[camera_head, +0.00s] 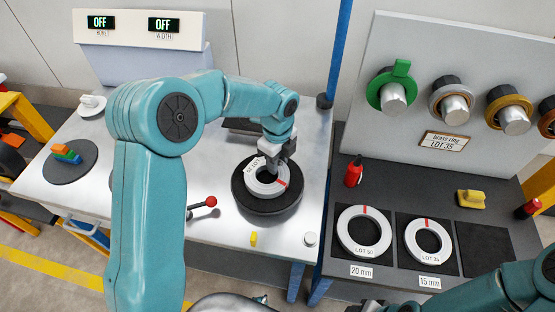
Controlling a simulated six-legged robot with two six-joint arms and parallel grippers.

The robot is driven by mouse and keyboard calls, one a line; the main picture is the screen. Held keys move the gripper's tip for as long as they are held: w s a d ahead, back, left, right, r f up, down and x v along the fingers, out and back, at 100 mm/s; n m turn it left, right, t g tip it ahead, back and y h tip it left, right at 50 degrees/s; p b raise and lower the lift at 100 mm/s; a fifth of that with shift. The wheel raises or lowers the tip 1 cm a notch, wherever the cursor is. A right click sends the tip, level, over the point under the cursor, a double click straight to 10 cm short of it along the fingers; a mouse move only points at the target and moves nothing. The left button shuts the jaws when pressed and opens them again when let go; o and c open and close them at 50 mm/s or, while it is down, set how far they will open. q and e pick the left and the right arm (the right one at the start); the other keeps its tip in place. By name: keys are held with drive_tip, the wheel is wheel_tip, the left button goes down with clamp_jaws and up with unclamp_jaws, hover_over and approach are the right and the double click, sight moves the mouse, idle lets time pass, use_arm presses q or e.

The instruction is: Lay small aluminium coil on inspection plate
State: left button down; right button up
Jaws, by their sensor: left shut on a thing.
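A small pale coil (257,188) with a red mark and a printed lot label is at a thick dark round plate (267,208) on the light table. My left gripper (273,172) reaches down from above and is shut on the coil's rim. The coil looks flat and lies within the plate's outline; whether it rests fully on the plate is hard to tell. The gripper hides part of the coil's far side. My right arm comes in at the bottom right; dark parts at the lower edge may be its gripper (375,306), and its jaws cannot be made out.
A gauge box (140,50) reads OFF twice. Pegs hold several rings.

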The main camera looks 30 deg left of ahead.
use_arm(q)
drive_tip(key=shift+f, duration=0.15)
drive_tip(key=c, duration=0.8)
unclamp_jaws()
wheel_tip(320, 180, up, 12)
drive_tip(key=shift+r, duration=0.2)
